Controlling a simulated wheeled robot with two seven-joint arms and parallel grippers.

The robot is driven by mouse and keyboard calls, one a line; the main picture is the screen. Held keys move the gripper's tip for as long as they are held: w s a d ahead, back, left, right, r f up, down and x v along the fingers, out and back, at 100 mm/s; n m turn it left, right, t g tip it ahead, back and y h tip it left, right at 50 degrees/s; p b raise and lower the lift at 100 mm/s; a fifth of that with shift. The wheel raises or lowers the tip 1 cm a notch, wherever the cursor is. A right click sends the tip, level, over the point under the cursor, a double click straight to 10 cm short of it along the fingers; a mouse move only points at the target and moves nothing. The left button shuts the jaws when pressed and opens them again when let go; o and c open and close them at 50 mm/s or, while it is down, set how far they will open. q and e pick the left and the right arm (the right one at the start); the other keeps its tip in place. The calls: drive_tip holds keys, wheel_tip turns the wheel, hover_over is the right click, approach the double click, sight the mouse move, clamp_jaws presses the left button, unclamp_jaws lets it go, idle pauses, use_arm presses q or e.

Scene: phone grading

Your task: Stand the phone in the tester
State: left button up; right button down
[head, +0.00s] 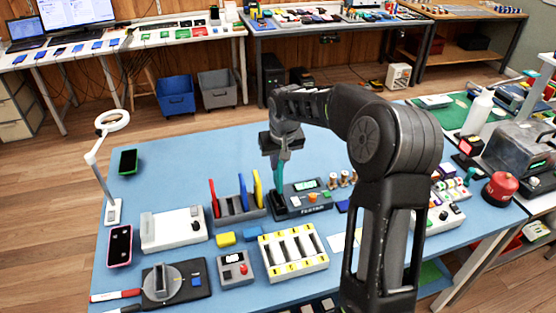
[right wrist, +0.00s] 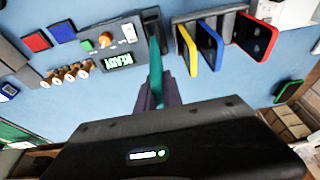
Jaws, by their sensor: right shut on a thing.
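My right gripper (head: 281,152) is shut on a teal phone (head: 278,172), which it holds upright, edge-on to the head camera. The tester (head: 316,203) is a dark grey box with a lit green display, an orange knob and an open slot at its left end. The phone's lower end is at this slot; I cannot tell how deep it sits. In the right wrist view the teal phone (right wrist: 155,72) runs from the gripper (right wrist: 158,103) to the slot end of the tester (right wrist: 88,50), whose display reads READY. My left gripper is not in view.
A rack (head: 238,207) with red, blue and yellow phones stands close left of the tester. Brass cylinders (head: 338,180) stand behind its right end. The blue table's back left is mostly clear.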

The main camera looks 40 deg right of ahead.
sight(278, 178)
drive_tip(key=shift+f+b, duration=1)
drive_tip(key=shift+f, duration=0.65)
drive_tip(key=shift+f+b, duration=0.2)
drive_tip(key=shift+b, duration=0.15)
drive_tip(key=shift+f, duration=0.15)
drive_tip(key=shift+f+b, duration=0.65)
drive_tip(key=shift+f, duration=0.1)
idle(0.5)
drive_tip(key=shift+f+b, duration=0.4)
drive_tip(key=shift+f, duration=0.1)
idle(0.4)
drive_tip(key=shift+f+b, duration=0.4)
drive_tip(key=shift+b, duration=0.05)
